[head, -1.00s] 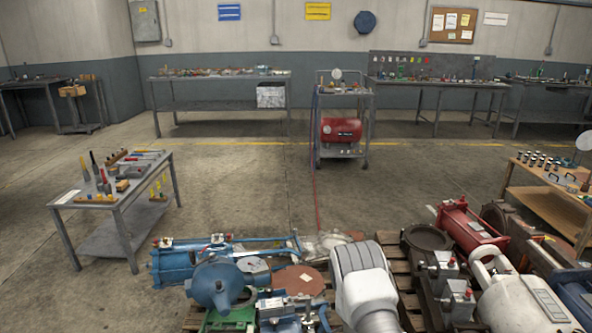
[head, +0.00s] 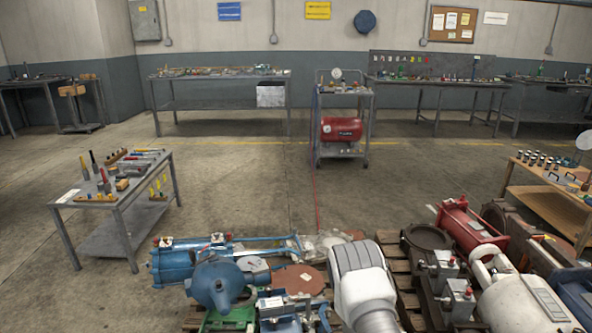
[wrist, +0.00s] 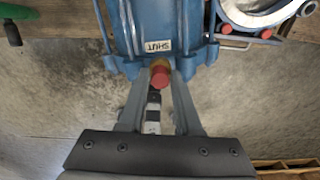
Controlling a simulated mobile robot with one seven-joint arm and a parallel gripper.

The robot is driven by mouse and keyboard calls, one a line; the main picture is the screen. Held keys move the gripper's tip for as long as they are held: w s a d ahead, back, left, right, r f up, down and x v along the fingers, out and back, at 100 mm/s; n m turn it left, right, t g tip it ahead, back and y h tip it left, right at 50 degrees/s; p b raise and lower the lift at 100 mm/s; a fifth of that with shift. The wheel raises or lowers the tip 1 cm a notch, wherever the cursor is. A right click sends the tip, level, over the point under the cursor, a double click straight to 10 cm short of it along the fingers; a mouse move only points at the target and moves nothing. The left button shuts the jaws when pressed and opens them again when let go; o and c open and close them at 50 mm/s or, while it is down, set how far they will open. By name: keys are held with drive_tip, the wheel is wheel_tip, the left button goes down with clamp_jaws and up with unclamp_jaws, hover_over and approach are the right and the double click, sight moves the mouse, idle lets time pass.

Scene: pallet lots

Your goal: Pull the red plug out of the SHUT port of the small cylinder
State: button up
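In the wrist view a blue cylinder (wrist: 182,22) lies at the top, with a pale label (wrist: 157,46) reading SHUT, upside down in the picture. Just below the label a red plug (wrist: 160,78) sits on a brass-coloured fitting (wrist: 160,65) at the cylinder's edge. My gripper (wrist: 160,80) reaches up from the bottom, with one fingertip on each side of the plug. The fingers are close to the plug; I cannot tell whether they touch it. The head view does not show my gripper.
In the wrist view a blue-grey part with red caps (wrist: 265,33) lies close on the right, and a green-handled object (wrist: 12,33) at upper left. In the head view a blue cylinder (head: 175,266) and other machine parts crowd the pallets.

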clamp_jaws()
idle(1.0)
drive_tip(key=shift+r, duration=0.2)
drive_tip(key=shift+w+r+p, duration=0.15)
drive_tip(key=shift+r+p, duration=1.1)
drive_tip(key=shift+r, duration=0.15)
drive_tip(key=shift+w+r+p, duration=0.1)
drive_tip(key=shift+r+p, duration=1.1)
drive_tip(key=shift+r, duration=0.2)
